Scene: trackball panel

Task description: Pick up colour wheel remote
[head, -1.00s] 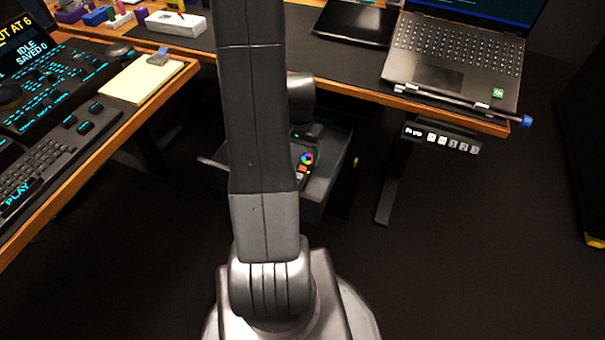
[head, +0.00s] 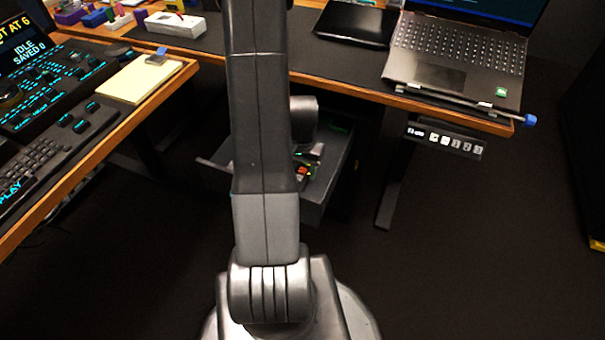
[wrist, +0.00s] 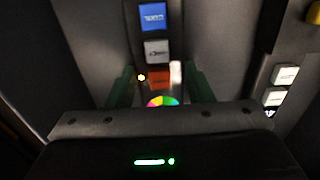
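The colour wheel remote shows in the wrist view, with its rainbow wheel (wrist: 162,101) partly hidden by my gripper's body and an orange button (wrist: 158,78) above it. My gripper (wrist: 160,84) has its two green fingers apart, one on each side of the remote. I cannot tell whether either finger touches it. In the head view my arm and gripper (head: 310,150) reach into an open dark drawer (head: 315,213) under the desk. Only a small orange part of the remote (head: 302,170) shows there; its wheel is hidden.
The drawer walls stand close around my gripper. In the wrist view, blue (wrist: 152,16) and grey (wrist: 157,51) labelled keys lie beyond the orange button, and white keys (wrist: 285,75) are at the right. The desk (head: 350,78), with a laptop (head: 455,55), overhangs behind.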

